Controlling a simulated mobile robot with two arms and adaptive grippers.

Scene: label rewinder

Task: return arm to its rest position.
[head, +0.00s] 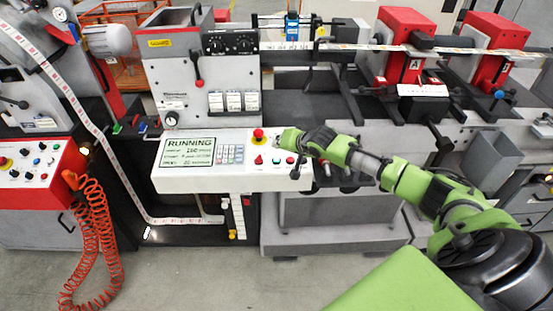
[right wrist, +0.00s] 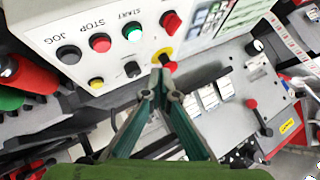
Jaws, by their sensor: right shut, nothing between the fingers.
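My right arm (head: 440,197) reaches in from the lower right of the head view, stretched across the front of the machine. My right gripper (head: 281,139) is at the upper right part of the white control panel (head: 172,181), close to the red emergency stop (head: 258,134). In the right wrist view the gripper's two green fingers (right wrist: 160,82) meet at their tips, with nothing between them. The tips overlap the emergency stop's yellow ring (right wrist: 164,55) in that view; I cannot tell whether they touch. The panel's screen (head: 187,152) reads RUNNING. My left gripper is not in view.
START, STOP and JOG buttons, including a green button (right wrist: 132,31), lie beside the fingers. Red print units (head: 405,45) stand behind my arm. A red coiled cable (head: 93,240) hangs at the left. Open grey floor (head: 230,275) lies in front.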

